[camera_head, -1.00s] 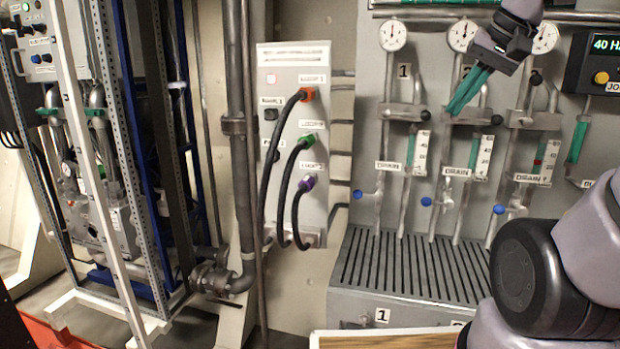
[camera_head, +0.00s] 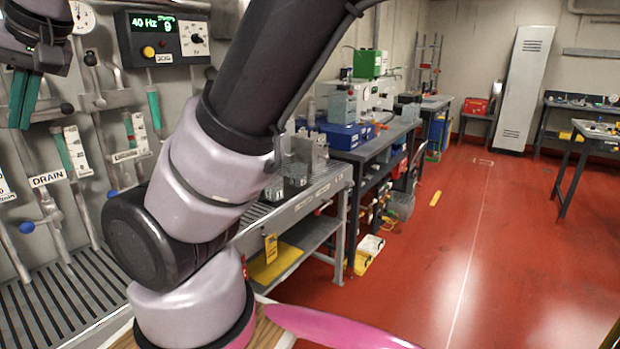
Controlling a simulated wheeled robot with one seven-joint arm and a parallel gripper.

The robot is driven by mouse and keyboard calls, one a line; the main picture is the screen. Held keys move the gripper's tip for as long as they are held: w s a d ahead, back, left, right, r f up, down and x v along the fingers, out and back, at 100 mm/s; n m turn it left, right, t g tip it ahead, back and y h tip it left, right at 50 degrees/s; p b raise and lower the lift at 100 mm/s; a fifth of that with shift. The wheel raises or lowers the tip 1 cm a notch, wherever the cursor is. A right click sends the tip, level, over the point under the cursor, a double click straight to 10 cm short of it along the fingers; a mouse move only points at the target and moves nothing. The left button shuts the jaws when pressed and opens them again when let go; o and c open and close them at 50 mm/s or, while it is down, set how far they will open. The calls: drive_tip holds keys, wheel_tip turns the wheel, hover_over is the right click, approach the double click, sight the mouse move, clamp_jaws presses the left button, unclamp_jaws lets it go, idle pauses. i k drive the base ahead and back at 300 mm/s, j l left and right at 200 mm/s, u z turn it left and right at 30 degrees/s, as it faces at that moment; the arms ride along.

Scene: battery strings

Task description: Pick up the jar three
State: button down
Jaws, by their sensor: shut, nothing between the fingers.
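I cannot pick out jar three by any label. A few grey, glassy-looking vessels (camera_head: 310,152) stand close together on the far end of the slatted bench, just right of my arm. My arm hides part of them, and no number is readable on them. My gripper (camera_head: 22,103) is at the upper left, in front of the drain panel. Its green fingers are together and point down, with nothing held. It is well away to the left of the vessels.
The slatted bench (camera_head: 62,312) runs under the drain panel, with gauges, tubes and blue-knobbed valves above it. A control box (camera_head: 163,38) reads 40 Hz. A workbench with a blue box (camera_head: 340,133) stands beyond. Open red floor (camera_head: 520,250) lies to the right.

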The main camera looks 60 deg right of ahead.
sight(297, 170)
drive_tip(key=z, duration=2.1)
drive_tip(key=i+l+z, duration=0.3)
drive_tip(key=i, duration=0.15)
drive_tip(key=i+z, duration=0.3)
drive_tip(key=i, duration=0.2)
